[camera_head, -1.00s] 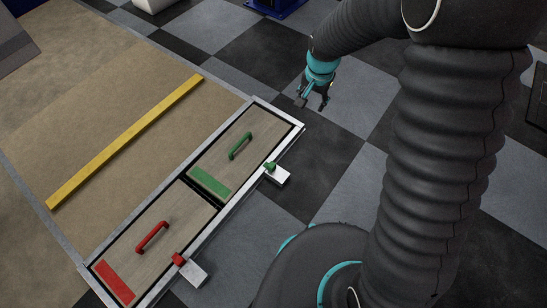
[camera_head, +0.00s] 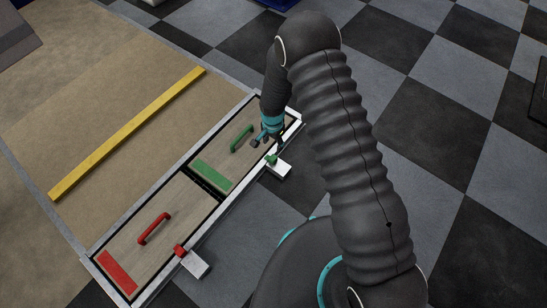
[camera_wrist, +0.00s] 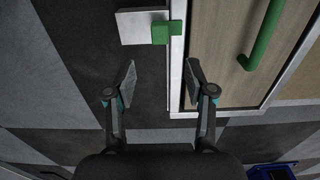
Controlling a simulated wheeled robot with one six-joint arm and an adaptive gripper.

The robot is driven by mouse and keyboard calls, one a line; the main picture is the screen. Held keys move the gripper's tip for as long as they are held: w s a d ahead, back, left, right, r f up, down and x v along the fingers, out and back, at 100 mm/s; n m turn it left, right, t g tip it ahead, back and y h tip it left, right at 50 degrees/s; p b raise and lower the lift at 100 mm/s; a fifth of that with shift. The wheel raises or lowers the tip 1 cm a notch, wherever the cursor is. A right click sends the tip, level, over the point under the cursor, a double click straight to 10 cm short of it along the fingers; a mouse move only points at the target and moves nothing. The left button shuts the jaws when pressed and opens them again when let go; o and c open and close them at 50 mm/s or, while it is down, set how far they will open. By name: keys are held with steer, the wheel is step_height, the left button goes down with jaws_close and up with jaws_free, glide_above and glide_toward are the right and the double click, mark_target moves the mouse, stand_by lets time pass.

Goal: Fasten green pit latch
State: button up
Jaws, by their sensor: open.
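The green latch (camera_head: 271,159) sits on a white block (camera_head: 281,170) at the outer edge of the pit frame, beside the green-marked lid (camera_head: 215,160). In the wrist view the green latch (camera_wrist: 166,32) reaches from the white block (camera_wrist: 137,26) to the white frame edge. The green handle (camera_wrist: 262,36) is to its right on the lid. My gripper (camera_wrist: 160,78) is open and empty, its fingers apart, short of the latch and not touching it. In the head view my gripper (camera_head: 266,138) is near the lid's far end, partly hidden by my arm.
A second lid with a red handle (camera_head: 154,228) and red strip (camera_head: 116,272) lies nearer, with a red latch (camera_head: 179,250) on its own white block (camera_head: 195,264). A yellow bar (camera_head: 128,133) lies on the brown floor. Checkered floor to the right is open.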

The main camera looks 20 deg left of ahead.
mark_target(273, 157)
step_height(273, 157, down, 12)
steer(key=shift+r, duration=0.1)
stand_by(0.5)
jaws_close()
